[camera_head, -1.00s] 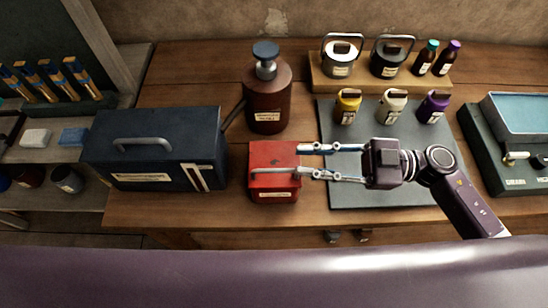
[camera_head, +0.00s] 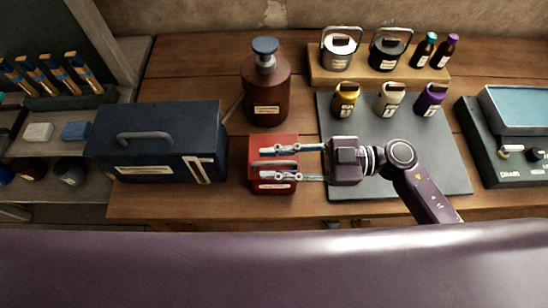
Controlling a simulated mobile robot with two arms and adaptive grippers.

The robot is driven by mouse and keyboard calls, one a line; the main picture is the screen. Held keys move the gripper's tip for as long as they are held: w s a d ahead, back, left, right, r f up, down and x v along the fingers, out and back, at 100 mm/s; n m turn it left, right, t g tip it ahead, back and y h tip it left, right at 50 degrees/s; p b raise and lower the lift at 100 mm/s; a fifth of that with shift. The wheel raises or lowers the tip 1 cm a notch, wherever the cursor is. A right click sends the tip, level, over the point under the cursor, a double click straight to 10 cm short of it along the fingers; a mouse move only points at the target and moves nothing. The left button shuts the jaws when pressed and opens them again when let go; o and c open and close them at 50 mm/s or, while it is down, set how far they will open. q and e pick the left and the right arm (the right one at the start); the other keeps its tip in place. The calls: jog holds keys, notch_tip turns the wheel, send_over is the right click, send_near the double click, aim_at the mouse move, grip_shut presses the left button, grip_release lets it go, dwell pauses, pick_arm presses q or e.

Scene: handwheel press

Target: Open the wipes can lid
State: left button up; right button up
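The red can (camera_head: 287,146), which I take to be the wipes can, is box-shaped, with a grey bar handle and a pale label on its front. It stands upright near the table's front edge and its lid looks shut. My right gripper (camera_head: 267,165) reaches in from the right over the can. Its two fingers are spread, one behind the handle and one in front of it. I see a gap between the fingers and cannot tell whether either touches the can. My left gripper is not in view.
A dark blue toolbox (camera_head: 165,135) stands close left of the can. A brown-red bottle (camera_head: 266,88) with a dark cap stands behind it. A grey mat (camera_head: 420,150) with several small bottles lies to the right, before a wooden riser (camera_head: 385,83).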

grip_shut()
jog(key=shift+r, duration=0.15)
dwell(0.4)
